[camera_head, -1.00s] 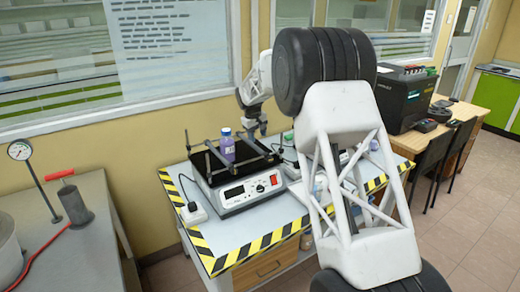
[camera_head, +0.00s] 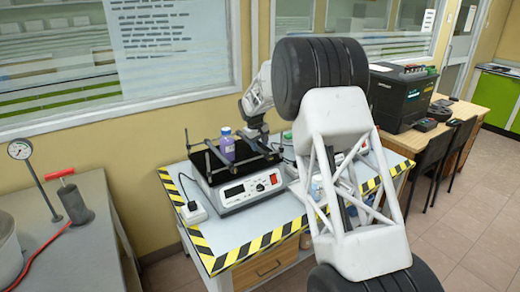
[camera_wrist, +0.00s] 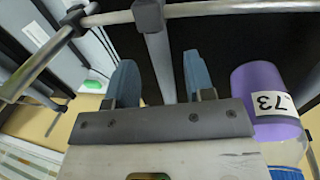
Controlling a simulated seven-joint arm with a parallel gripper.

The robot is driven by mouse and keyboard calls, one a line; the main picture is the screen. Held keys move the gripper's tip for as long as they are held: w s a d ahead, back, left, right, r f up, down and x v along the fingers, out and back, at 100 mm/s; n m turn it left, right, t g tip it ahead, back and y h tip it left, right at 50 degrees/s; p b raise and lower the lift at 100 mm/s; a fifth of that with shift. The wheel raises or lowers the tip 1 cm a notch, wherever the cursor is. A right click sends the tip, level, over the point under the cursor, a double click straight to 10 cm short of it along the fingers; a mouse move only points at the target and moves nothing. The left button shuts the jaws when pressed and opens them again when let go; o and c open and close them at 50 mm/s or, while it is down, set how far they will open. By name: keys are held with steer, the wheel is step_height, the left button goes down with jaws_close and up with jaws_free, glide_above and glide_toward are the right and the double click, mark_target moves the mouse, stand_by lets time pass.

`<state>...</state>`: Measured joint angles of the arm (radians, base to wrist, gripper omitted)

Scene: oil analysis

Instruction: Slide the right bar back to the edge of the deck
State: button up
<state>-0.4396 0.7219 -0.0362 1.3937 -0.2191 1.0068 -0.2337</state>
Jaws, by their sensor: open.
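The shaker (camera_head: 250,189) stands on the table with a black deck (camera_head: 216,172) on top, framed by rails and bars. My gripper (camera_head: 260,142) is low over the deck's right part, right of the bottle. In the wrist view my gripper (camera_wrist: 158,60) is open, with the grey bar (camera_wrist: 162,62) running between its two blue fingers, apparently untouched. A dark clamp (camera_wrist: 148,15) joins that bar to a metal rail (camera_wrist: 215,9). The bar's near end is hidden.
The bottle stands close beside one finger. A white adapter (camera_head: 193,213) sits left of the shaker. Black-and-yellow tape (camera_head: 262,243) edges the table, whose front is clear. My arm hides much of the table's right side.

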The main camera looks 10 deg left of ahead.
steer(key=shift+w+d+f, duration=0.1)
steer(key=shift+f, duration=0.5)
steer(key=shift+w+d+f, duration=0.1)
steer(key=shift+f, duration=0.5)
jaws_close()
